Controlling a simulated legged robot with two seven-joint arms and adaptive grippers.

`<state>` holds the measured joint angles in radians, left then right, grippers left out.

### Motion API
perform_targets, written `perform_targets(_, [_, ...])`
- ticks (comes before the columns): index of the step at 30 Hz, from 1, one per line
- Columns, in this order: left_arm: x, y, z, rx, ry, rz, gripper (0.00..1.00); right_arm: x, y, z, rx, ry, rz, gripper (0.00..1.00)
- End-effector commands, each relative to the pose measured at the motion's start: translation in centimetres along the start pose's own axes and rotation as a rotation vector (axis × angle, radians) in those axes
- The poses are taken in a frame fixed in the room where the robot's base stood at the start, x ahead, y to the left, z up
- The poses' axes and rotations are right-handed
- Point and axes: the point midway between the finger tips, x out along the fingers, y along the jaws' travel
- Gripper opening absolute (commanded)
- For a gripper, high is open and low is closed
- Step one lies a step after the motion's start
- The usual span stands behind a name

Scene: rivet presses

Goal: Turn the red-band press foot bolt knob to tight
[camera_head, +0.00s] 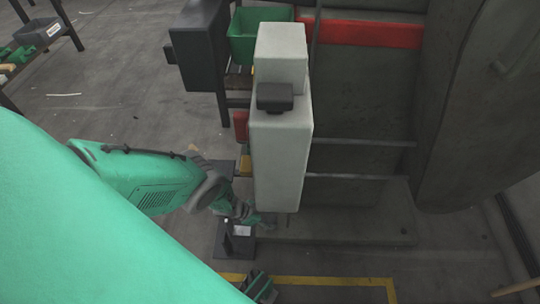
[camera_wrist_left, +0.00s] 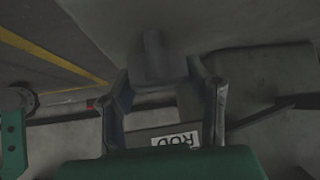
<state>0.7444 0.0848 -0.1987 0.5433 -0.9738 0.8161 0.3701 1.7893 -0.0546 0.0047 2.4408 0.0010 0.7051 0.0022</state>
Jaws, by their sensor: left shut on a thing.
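The press with the red band (camera_head: 370,33) stands at the upper right of the head view. My left arm reaches in from the left, and my left gripper (camera_head: 262,221) is low at the foot of the press, beside the pale grey housing. In the left wrist view a dark grey knob (camera_wrist_left: 154,58) stands between the fingertips of my left gripper (camera_wrist_left: 160,76), which is shut on it. The knob is hidden or too small to make out in the head view, and I cannot read its turn angle.
The pale grey housing (camera_head: 280,160) rises right beside my left gripper. A dark stand (camera_head: 236,240) and a yellow floor line (camera_head: 330,280) are near it. A green bin (camera_head: 258,32) sits behind. A label (camera_wrist_left: 176,140) reading "ROD" shows below the fingers. Open floor lies left.

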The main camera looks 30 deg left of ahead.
Motion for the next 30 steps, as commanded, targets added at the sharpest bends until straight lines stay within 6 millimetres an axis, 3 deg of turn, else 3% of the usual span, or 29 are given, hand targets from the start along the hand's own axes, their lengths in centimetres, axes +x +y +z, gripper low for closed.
perform_targets(10, [-0.30, -1.24, 0.27, 0.105, -0.006, 0.077, 0.15, 0.03, 0.00, 0.00, 0.000, 0.000, 0.000, 0.00])
perform_targets(30, [-0.19, -0.57, -0.14, 0.132, -0.003, 0.120, 0.14, 0.01, 0.00, 0.00, 0.000, 0.000, 0.000, 0.00])
